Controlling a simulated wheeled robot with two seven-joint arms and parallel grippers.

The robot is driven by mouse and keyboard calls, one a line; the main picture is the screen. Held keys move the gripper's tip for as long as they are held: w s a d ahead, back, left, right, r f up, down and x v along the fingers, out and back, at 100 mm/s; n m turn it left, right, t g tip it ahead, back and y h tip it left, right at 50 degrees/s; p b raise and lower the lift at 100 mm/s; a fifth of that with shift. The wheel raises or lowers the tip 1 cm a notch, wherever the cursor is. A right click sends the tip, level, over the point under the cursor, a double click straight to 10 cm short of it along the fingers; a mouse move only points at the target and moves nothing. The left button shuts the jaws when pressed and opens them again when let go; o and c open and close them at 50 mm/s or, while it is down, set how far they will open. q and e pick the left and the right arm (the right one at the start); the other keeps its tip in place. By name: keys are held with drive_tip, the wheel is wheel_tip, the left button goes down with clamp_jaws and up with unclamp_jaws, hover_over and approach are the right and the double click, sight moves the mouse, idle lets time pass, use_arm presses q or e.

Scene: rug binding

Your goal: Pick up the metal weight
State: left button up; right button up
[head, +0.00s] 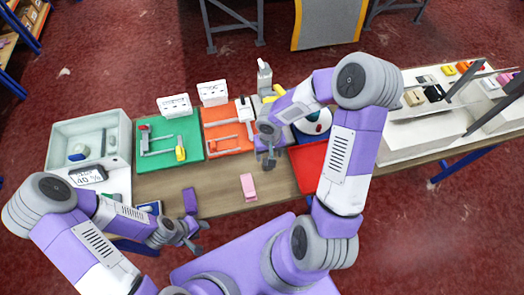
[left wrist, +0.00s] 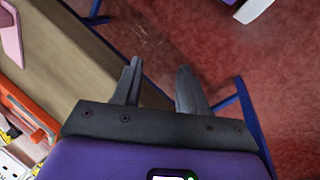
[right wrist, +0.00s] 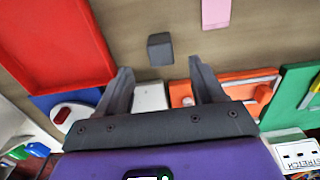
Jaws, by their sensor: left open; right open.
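The metal weight (right wrist: 160,50) is a small dark grey block on the bare wooden table in the right wrist view. It lies just beyond and between the fingertips of my right gripper (right wrist: 160,80), which is open and empty. In the head view my right gripper (head: 268,160) points down over the table, left of the red tray, and I cannot make out the weight there. My left gripper (head: 196,240) is open and empty near the table's front edge. In the left wrist view its fingers (left wrist: 160,80) show against the red floor.
A pink block (head: 248,187) lies near the weight. A red tray (head: 310,175) is to the right. Behind are an orange tray (head: 222,133) and a green tray (head: 160,160) with tools. A grey bin (head: 62,130) stands at the left. Bare wood (head: 222,182) is free in front.

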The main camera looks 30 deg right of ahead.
drive_tip(key=f, duration=0.2)
drive_tip(key=shift+s+f, duration=0.3)
drive_tip(key=shift+f, duration=0.1)
drive_tip(key=f, duration=0.4)
drive_tip(key=shift+w+f+b, duration=0.15)
drive_tip(key=shift+w+b, duration=0.2)
drive_tip(key=shift+b, duration=0.05)
clamp_jaws()
